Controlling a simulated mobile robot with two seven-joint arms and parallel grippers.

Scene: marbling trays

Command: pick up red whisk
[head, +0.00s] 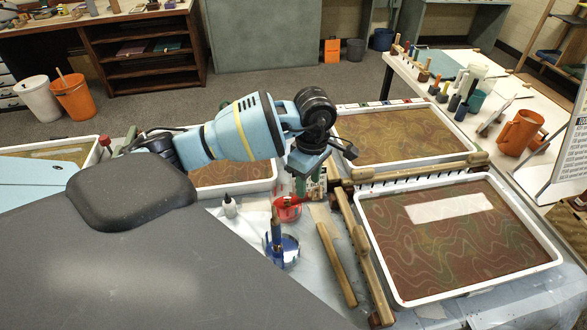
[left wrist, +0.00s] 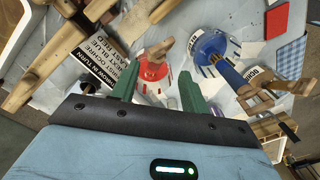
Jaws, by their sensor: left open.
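A red round pot (head: 287,208) stands on the covered table between the trays. In the left wrist view the red pot (left wrist: 153,72) has a light wooden handle (left wrist: 163,46) leaning over it, likely the red whisk's; its lower end is hard to make out. My left gripper (head: 311,181) is just above and behind the red pot, pointing down. In the left wrist view its green fingers (left wrist: 158,92) are apart, with the red pot beyond the gap and nothing between them. My right gripper is not in view.
A blue pot (head: 288,251) with an upright handle stands close in front of the red one. A white-rimmed marbling tray (head: 398,302) lies at right, wooden rails beside it. A small bottle (head: 230,206) stands left. A printed card (left wrist: 97,62) lies near the fingers.

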